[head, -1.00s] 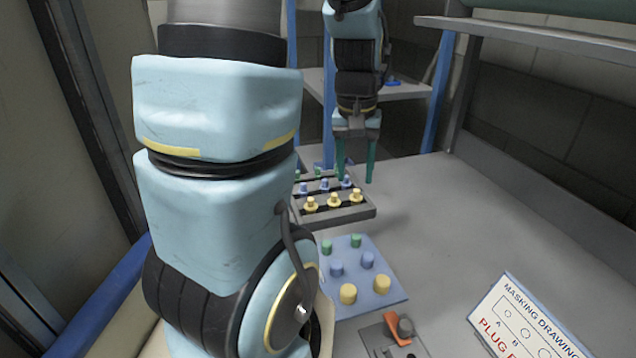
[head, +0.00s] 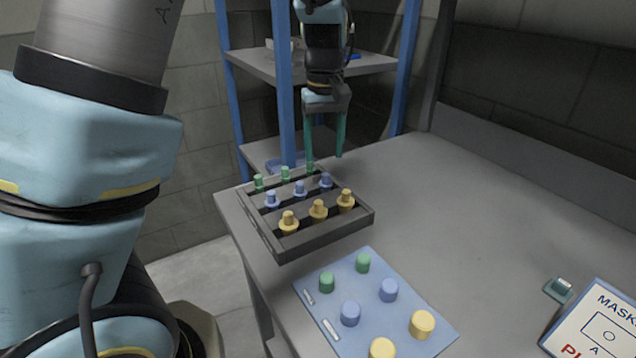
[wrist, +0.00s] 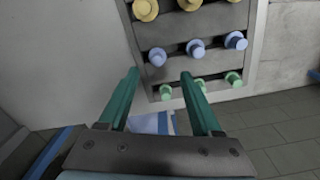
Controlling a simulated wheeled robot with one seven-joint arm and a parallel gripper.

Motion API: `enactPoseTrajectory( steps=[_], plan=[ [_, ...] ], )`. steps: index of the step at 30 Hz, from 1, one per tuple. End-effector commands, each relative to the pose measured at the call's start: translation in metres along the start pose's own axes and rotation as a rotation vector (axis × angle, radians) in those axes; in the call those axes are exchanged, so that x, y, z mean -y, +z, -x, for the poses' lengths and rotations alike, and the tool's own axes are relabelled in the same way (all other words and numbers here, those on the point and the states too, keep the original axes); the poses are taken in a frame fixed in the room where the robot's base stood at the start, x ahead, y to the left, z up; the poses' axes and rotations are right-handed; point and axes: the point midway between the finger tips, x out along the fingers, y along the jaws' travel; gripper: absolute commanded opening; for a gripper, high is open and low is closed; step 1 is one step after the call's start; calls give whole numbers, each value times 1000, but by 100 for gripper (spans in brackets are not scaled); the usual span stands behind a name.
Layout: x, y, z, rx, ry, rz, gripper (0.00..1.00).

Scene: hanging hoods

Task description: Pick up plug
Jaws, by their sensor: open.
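The plugs stand in a grey slotted tray (head: 281,251) in rows by colour. The near row has yellow plugs (head: 318,210), the middle row blue plugs (head: 299,190), and the far row green plugs (head: 258,183). My gripper (head: 324,164) points down, open and empty, over the tray's far right end. One finger partly hides the far right green plug. In the wrist view, my gripper (wrist: 160,74) has the left green plug (wrist: 166,92) between its fingers in the picture; I cannot tell the height gap. Blue plugs (wrist: 196,49) show just beyond.
A blue board (head: 318,291) with green, blue and yellow pegs lies in front of the tray. A masking drawing sign (head: 600,330) and a small green-grey item (head: 560,289) are at the right. Blue posts (head: 283,80) and a shelf (head: 375,65) stand behind.

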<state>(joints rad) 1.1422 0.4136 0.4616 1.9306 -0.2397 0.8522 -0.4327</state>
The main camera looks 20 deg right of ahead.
Motion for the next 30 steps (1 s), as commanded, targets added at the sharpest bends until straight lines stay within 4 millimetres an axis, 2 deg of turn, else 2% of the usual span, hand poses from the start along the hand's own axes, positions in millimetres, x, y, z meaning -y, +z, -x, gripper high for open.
enactPoseTrajectory(
  steps=[3, 8, 18, 26, 30],
  plan=[
    [0, 0, -14, 2, -1, 1, 66],
    [0, 1, -23, 1, -1, 0, 66],
    [-3, 2, -67, 1, 0, 2, 66],
    [-3, 2, -71, -1, 2, 1, 66],
    [-3, 2, -71, -1, 2, 1, 52]
  ],
)
